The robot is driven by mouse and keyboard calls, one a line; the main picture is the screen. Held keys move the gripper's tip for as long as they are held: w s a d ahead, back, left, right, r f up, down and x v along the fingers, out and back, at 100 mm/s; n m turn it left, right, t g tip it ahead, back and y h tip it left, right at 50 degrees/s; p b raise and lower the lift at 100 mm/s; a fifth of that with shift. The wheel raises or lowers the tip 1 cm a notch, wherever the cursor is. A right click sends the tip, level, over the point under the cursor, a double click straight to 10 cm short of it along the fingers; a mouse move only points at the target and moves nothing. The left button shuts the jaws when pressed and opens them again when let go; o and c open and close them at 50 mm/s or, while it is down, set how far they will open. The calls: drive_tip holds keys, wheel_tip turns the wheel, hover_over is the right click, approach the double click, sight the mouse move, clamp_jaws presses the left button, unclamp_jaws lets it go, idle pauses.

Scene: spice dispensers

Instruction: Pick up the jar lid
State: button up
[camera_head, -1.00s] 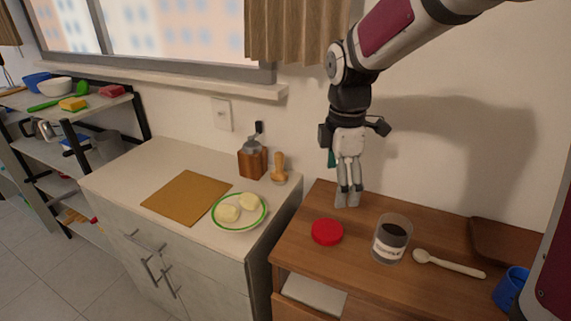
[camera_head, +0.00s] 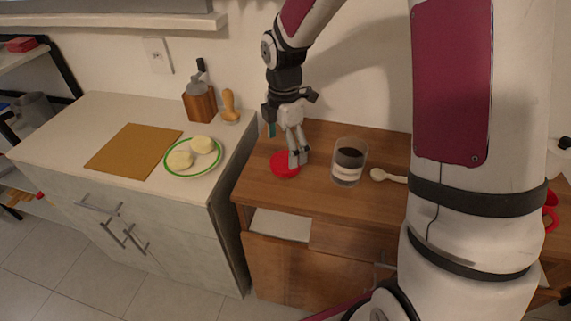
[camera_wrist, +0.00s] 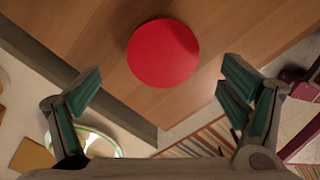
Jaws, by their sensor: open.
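The red round jar lid (camera_head: 284,166) lies flat on the brown wooden cabinet top, left of the glass jar (camera_head: 349,163). In the wrist view the lid (camera_wrist: 163,53) shows whole, above the gap between my fingers and nearer the top of the picture. My gripper (camera_head: 298,160) points down over the right part of the lid in the head view and covers some of it. In the wrist view my gripper (camera_wrist: 160,93) has its two green-padded fingers wide apart with nothing between them. I cannot tell the exact height of the fingertips above the lid.
The jar with dark contents stands close to the right of my gripper, with a wooden spoon (camera_head: 388,176) beyond it. The wall is close behind.

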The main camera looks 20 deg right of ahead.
sight(286, 161)
wheel_tip(286, 161, down, 5)
drive_tip(key=shift+s+d+f, duration=0.1)
drive_tip(key=shift+s+d, duration=0.05)
drive_tip(key=c, duration=1.1)
